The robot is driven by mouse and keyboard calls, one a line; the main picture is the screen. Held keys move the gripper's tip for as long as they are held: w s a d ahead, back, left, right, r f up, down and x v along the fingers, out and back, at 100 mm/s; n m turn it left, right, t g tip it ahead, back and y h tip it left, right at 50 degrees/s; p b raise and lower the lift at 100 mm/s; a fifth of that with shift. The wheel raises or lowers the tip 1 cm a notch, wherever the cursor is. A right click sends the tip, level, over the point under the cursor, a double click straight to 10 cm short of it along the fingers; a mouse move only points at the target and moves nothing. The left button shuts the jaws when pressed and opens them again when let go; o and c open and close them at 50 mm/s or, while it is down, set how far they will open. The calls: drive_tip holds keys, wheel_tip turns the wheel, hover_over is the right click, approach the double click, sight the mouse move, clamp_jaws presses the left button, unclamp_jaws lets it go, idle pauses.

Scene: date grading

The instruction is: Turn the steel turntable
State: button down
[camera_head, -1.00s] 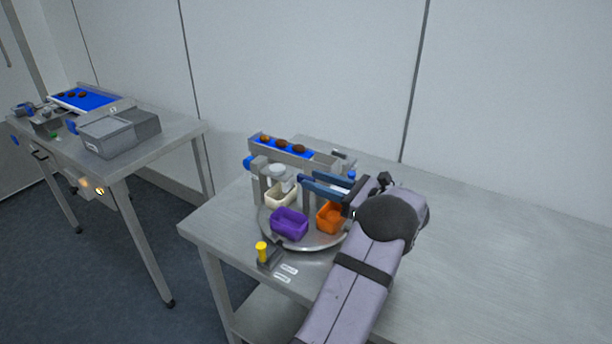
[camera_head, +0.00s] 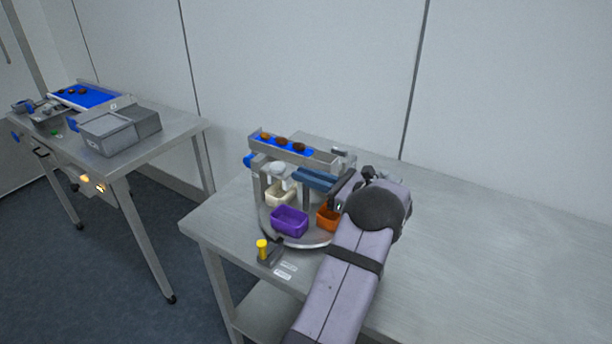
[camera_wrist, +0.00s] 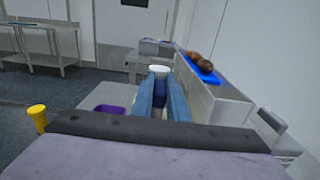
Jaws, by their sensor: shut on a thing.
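The round steel turntable (camera_head: 305,244) lies on the near bench. It carries a purple bin (camera_head: 289,221) at the front, a cream bin (camera_head: 280,194) at the back left and an orange bin (camera_head: 327,217) at the right, partly hidden by my arm. A grey upright post (camera_head: 306,200) stands among the bins. My gripper (camera_head: 300,175) has its blue fingers over the post and is shut. In the wrist view a dark blue piece (camera_wrist: 160,98) shows between the fingers, seemingly the turntable's handle. The purple bin also shows there (camera_wrist: 109,109).
A conveyor with dates on a blue belt (camera_head: 284,145) stands right behind the turntable. A white-capped part (camera_head: 278,169) is beyond the fingertips. A yellow knob (camera_head: 262,246) stands at the bench's front edge. The bench (camera_head: 470,240) is clear at right.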

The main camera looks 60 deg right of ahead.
drive_tip(key=shift+n+y, duration=0.8)
drive_tip(key=shift+y, duration=0.5)
drive_tip(key=c, duration=1.7)
unclamp_jaws()
drive_tip(key=shift+s+d+b, duration=0.1)
drive_tip(key=shift+s+b, duration=0.35)
drive_tip(key=shift+s, duration=0.05)
drive_tip(key=shift+s+d+b, duration=0.2)
drive_tip(key=shift+s+b, duration=0.25)
drive_tip(key=shift+s, duration=1.15)
drive_tip(key=shift+s+d+b, duration=0.2)
drive_tip(key=shift+s+b, duration=0.2)
drive_tip(key=shift+s, duration=1.15)
